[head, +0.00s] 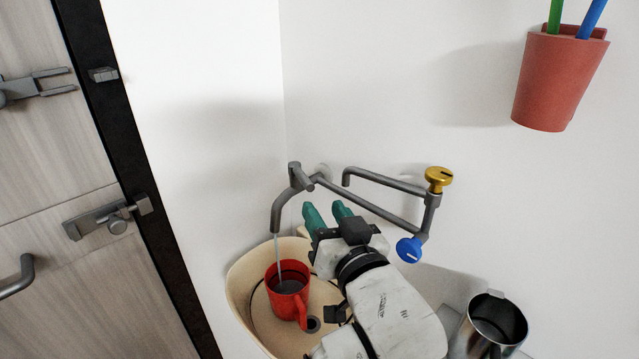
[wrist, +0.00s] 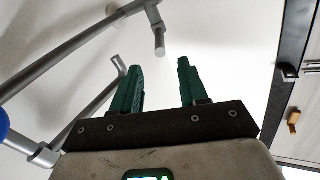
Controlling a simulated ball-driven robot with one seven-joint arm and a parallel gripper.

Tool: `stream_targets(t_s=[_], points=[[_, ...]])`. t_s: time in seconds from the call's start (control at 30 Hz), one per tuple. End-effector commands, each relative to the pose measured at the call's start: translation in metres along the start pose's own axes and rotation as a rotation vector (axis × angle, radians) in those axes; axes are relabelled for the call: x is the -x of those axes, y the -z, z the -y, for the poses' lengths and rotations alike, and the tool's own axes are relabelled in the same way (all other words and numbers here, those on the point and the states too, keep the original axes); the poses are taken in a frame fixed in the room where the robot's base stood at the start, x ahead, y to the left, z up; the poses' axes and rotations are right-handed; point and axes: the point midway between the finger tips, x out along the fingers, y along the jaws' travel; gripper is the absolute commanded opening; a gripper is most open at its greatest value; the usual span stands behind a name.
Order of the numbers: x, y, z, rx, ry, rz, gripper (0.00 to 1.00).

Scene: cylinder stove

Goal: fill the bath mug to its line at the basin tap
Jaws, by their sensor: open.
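The red bath mug (head: 304,300) stands upright in the cream basin (head: 240,281), its handle toward the front right. A thin stream falls from the grey tap spout (head: 279,213) into it. Greyish water shows inside, with a dark line around the inner wall; the exact level against that line is hard to tell. A blue knob (head: 409,250) and a yellow knob (head: 439,179) sit on the tap pipes. My gripper (head: 328,210) is open and empty, above and right of the mug, not touching it. In the wrist view its green fingers (wrist: 160,66) stand apart, the spout (wrist: 159,42) beyond them.
A metal jug (head: 497,322) stands at the lower right. A red cup with green and blue sticks (head: 558,80) hangs on the wall at upper right. A wooden door (head: 60,180) with metal latches is at left. Tap pipes run close beside my gripper.

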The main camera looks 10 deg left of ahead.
Motion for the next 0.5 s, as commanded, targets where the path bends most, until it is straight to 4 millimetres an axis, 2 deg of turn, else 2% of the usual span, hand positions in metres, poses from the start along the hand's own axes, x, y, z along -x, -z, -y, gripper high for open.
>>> stream_targets(t_s=[0.3,0.5], points=[[-0.057,0.001,0.000,0.005,-0.003,0.002,0.43],[-0.082,0.000,0.000,0.004,-0.002,0.002,0.43]])
